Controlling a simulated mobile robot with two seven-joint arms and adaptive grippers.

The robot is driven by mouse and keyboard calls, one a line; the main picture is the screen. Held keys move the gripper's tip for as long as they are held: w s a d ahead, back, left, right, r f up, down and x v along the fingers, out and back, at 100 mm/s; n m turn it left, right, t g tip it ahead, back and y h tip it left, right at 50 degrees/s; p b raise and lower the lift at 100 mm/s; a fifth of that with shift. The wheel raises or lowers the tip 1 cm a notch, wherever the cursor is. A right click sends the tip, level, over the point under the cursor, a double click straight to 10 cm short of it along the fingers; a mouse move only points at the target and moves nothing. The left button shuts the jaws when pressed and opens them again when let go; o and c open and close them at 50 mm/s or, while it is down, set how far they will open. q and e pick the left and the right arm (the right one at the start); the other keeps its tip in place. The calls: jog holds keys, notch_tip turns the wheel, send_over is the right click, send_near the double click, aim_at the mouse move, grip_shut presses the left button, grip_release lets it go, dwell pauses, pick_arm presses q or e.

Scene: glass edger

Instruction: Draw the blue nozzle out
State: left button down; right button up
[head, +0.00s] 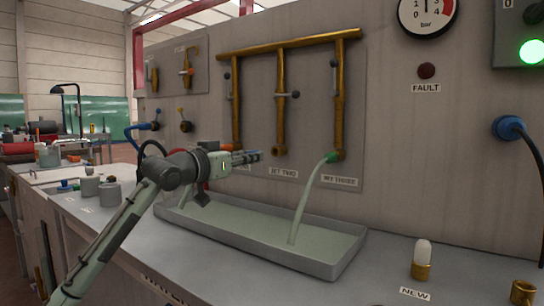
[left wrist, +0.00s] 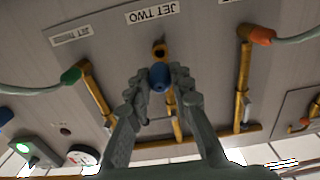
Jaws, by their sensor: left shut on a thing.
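The blue nozzle (head: 259,154) is held at the tips of my left gripper (head: 246,157). In the left wrist view the blue nozzle (left wrist: 160,76) sits between the two fingers of my left gripper (left wrist: 158,88), which are shut on it. The brass outlet of jet two (head: 280,150) stands just to the right of the nozzle in the head view, with a gap between them. In the left wrist view this outlet (left wrist: 158,48) shows a dark opening beyond the nozzle. No water comes from jet two. My right gripper is not in view.
A green nozzle (head: 333,157) on jet three pours water into the grey tray (head: 318,262) below. An orange nozzle (left wrist: 262,35) on jet one also pours water. Jet two's lever (head: 289,95) lies sideways. A white-topped brass piece (head: 422,262) stands by the NEW label.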

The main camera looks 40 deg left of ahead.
pick_arm(q)
jog(key=s+b, duration=0.1)
jog(key=s, duration=0.6)
jog(key=shift+s+d, duration=0.25)
jog(key=shift+d, duration=0.2)
